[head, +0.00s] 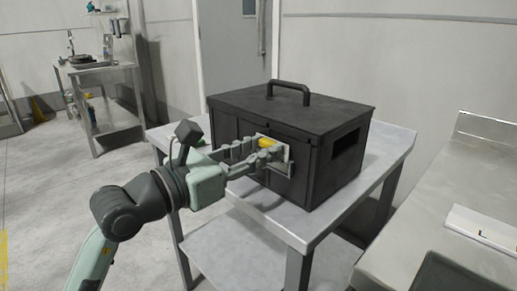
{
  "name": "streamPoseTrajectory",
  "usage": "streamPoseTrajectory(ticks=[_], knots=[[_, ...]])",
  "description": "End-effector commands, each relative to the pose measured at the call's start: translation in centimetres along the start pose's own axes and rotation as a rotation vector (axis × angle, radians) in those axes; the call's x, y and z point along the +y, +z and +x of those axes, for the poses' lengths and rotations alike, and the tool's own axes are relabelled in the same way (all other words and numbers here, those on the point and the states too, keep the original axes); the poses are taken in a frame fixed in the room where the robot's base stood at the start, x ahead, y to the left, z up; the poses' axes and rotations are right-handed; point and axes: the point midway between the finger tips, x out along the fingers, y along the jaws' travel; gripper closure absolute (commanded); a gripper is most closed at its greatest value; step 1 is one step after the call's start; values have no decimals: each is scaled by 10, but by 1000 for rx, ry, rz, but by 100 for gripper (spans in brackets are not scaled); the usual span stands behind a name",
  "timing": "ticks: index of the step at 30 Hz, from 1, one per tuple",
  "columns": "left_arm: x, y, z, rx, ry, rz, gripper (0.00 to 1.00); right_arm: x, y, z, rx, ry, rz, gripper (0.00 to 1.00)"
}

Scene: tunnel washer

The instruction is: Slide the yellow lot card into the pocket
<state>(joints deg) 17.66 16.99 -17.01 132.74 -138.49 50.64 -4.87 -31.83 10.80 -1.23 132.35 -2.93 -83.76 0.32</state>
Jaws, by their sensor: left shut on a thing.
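A black lidded box (330,118) with a top handle stands on a metal table. A small pale pocket (289,156) with a grey lower edge is on its front face. The yellow lot card (266,142) shows as a small yellow patch at the pocket, between my left fingers. My left gripper (262,155) is shut on the card, right in front of the pocket. The fingers hide most of the card, so I cannot tell how much of it is inside the pocket. My right gripper is not in view.
A steel counter (420,225) with a white panel (485,228) stands at the right. A steel bench (98,68) with equipment stands at the back left.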

Motion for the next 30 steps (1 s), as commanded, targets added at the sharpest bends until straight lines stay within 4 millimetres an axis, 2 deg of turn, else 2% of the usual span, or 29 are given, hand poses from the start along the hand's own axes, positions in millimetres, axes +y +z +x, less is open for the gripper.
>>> streamPoseTrajectory(ticks=[5, 6, 12, 22, 26, 30], knots=[[0, 0, 0, 0, 0, 0, 86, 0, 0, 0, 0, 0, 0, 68], [0, 0, 0, 0, 0, 0, 69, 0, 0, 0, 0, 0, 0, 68], [0, 0, 0, 0, 0, 0, 46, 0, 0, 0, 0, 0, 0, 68], [0, 0, -4, 0, 1, 0, 46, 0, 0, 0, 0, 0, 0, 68], [0, -1, -20, 2, 2, 1, 46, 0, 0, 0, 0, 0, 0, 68], [0, -1, -45, 2, 1, 1, 46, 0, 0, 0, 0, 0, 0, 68]])
